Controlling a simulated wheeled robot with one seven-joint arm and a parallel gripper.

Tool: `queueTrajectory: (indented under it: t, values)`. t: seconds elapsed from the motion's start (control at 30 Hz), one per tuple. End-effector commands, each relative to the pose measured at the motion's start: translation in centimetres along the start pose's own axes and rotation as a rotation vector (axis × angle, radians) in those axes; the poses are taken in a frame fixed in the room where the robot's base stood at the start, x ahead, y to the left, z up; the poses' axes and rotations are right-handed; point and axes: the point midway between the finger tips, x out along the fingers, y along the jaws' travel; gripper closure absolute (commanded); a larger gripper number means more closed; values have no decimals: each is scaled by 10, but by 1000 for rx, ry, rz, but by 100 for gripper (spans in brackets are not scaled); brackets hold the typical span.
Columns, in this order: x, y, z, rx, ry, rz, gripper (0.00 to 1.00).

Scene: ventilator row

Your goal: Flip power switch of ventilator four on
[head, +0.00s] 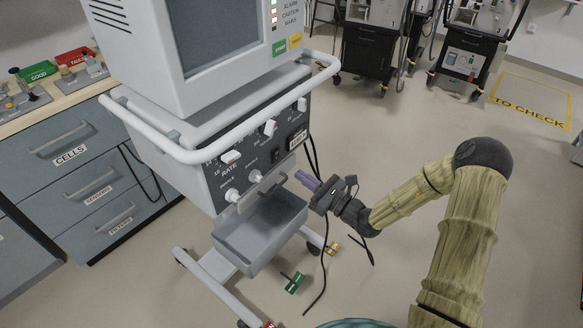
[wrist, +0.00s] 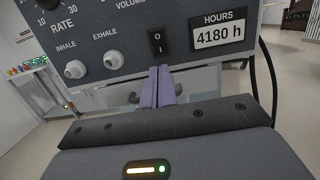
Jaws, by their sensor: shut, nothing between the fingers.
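The ventilator (head: 225,150) in front of me is a white and dark grey cart with a screen. Which side is pressed in cannot be told. In the head view the rocker (head: 277,155) is small and dark. My gripper (wrist: 159,70) has its purple fingers shut and empty, with the tips just below the rocker. Whether they touch the panel is unclear. In the head view my gripper (head: 304,178) is low, right of the panel.
A white rail (head: 210,153) runs around the ventilator. An open grey bin (head: 262,240) hangs below the panel. White knobs (wrist: 75,69) sit left of the rocker. A black cable (wrist: 270,85) hangs at the right.

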Motion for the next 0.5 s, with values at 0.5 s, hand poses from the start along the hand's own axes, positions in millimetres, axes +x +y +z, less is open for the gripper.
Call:
queueTrajectory:
  t: [0.5]
  values:
    - [-70, -2, 1, 0, 1, -5, 100]
